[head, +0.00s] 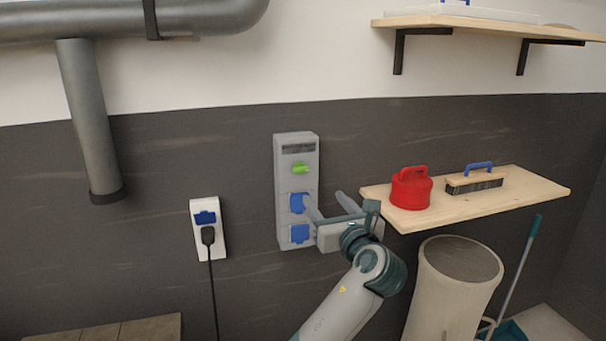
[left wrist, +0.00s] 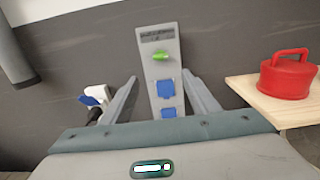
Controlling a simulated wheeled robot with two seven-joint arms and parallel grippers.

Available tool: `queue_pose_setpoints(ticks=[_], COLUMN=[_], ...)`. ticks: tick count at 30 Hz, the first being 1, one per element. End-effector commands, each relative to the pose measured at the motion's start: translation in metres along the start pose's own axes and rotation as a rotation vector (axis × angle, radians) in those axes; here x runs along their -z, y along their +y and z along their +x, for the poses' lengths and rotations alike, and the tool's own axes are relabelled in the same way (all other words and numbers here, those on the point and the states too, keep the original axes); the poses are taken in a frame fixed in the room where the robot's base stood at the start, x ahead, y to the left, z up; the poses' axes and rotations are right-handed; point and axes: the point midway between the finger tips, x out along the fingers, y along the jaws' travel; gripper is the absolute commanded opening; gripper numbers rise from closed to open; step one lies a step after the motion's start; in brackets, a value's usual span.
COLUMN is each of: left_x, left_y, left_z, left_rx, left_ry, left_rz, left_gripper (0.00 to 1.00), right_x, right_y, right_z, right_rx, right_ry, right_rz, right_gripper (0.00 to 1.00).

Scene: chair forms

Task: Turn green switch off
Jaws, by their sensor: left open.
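The green switch (head: 300,168) is a small knob on the upper part of a tall grey wall box (head: 284,210). Its handle lies roughly sideways in the head view. Two blue socket covers sit below it, the upper one (head: 299,203) and the lower one (head: 300,234). My left gripper (head: 324,196) is open and empty, below and to the right of the switch, apart from it. In the left wrist view the switch (left wrist: 160,56) shows between and beyond the two spread fingers. My right gripper is not in view.
A white socket (head: 200,245) with a black plug is on the wall at left. A wooden shelf (head: 540,193) at right bears a red canister (head: 410,190) and a brush (head: 474,183). A beige bin (head: 440,300) stands below it.

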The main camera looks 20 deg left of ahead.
Motion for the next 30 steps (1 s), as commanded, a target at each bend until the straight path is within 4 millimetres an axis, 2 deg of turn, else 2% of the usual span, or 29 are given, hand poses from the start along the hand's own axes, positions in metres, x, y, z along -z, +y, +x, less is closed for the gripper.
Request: queue_pose_setpoints(ticks=[8, 14, 20, 30], left_x=[0.001, 0.000, -0.002, -0.002], left_y=[0.000, -0.001, 0.000, 0.000], left_z=[0.001, 0.011, 0.035, 0.095], left_rx=[0.001, 0.000, -0.001, -0.001], left_ry=[0.001, 0.001, 0.001, 0.003], left_rz=[-0.001, 0.001, 0.001, 0.002], left_gripper=[0.55, 0.55, 0.55, 0.55], right_x=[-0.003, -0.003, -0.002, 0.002], right_y=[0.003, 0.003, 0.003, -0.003], right_z=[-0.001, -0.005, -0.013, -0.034], right_rx=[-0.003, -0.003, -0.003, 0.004], right_ry=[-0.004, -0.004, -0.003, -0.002], right_rz=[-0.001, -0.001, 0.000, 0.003], right_gripper=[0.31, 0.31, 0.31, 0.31])
